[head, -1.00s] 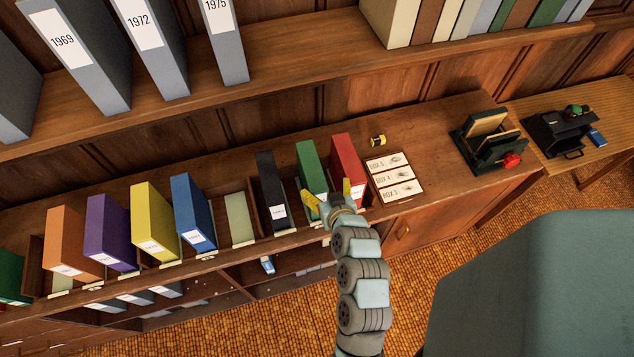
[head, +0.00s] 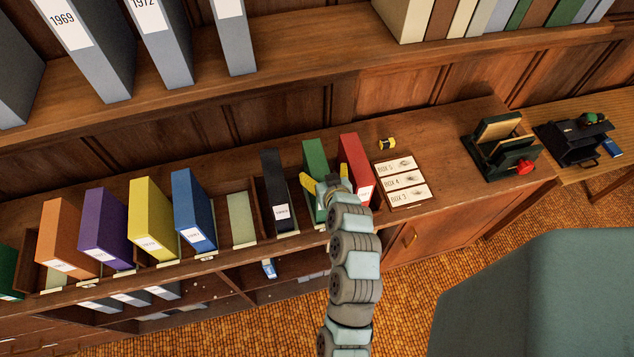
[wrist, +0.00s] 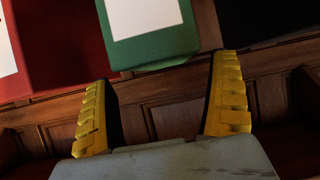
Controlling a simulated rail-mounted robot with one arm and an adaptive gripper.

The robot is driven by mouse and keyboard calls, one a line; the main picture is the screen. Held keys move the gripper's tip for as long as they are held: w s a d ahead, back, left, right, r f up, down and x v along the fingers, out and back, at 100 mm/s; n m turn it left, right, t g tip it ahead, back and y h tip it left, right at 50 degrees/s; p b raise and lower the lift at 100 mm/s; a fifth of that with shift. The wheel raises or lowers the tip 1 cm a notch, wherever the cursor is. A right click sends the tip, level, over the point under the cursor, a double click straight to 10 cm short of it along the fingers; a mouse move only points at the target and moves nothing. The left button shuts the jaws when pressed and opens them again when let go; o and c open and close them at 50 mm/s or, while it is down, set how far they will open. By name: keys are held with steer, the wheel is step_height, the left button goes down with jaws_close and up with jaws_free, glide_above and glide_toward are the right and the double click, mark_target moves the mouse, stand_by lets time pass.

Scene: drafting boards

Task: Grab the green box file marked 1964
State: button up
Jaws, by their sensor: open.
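A green box file (head: 314,155) stands upright in the row, between a black file (head: 274,180) and a red file (head: 353,165). My gripper (head: 326,177) is open in front of it, its yellow fingers apart and hiding the file's lower front in the head view. In the wrist view the green file (wrist: 160,48) shows at the top with a white label, whose visible part bears no readable mark. There my gripper (wrist: 165,70) is empty, and the file lies just beyond the fingertips, roughly between them. Another green file (head: 10,278) is cut off at the far left.
Blue (head: 193,208), yellow (head: 150,218), purple (head: 106,228) and orange (head: 68,238) files stand to the left. Box cards (head: 402,180) lie right of the red file. A shelf of grey files (head: 90,55) overhangs behind. A teal surface (head: 540,295) is at lower right.

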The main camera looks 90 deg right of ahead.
mark_target(319, 167)
steer(key=shift+d, duration=0.15)
steer(key=shift+p+x, duration=0.6)
steer(key=shift+x, duration=0.7)
steer(key=shift+w+x, duration=0.2)
steer(key=shift+x, duration=0.95)
steer(key=c, duration=1.3)
steer(key=shift+c, duration=0.3)
